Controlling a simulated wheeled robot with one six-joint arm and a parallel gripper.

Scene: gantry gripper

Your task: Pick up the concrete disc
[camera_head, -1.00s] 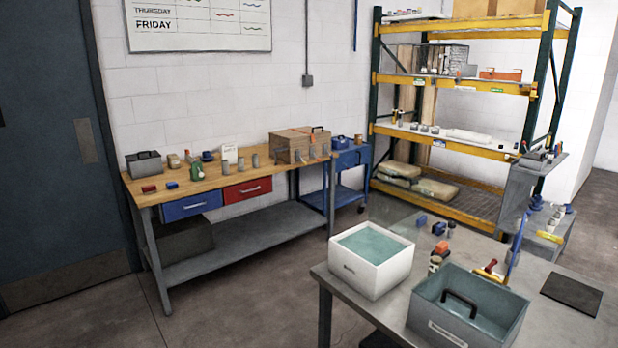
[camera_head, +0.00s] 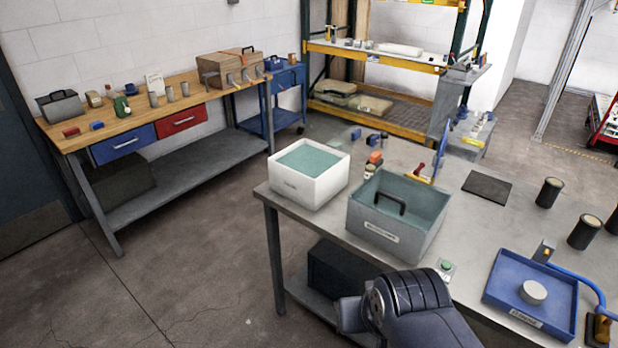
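A light grey round disc (camera_head: 533,292), which looks like the concrete disc, lies in a shallow blue tray (camera_head: 508,266) on the grey metal table at the lower right. A label is on the tray's front edge. A dark grey part of my arm rises at the bottom middle, to the left of the tray and in front of the table edge. My gripper's fingers do not show, so nothing is seen around the disc.
A white bin (camera_head: 318,192) and a grey toolbox-like bin (camera_head: 436,236) stand on the table's left part. A dark mat (camera_head: 487,187) and several black cylinders (camera_head: 549,192) are behind the tray. A wooden workbench (camera_head: 186,92) and yellow shelving (camera_head: 377,50) stand beyond open floor.

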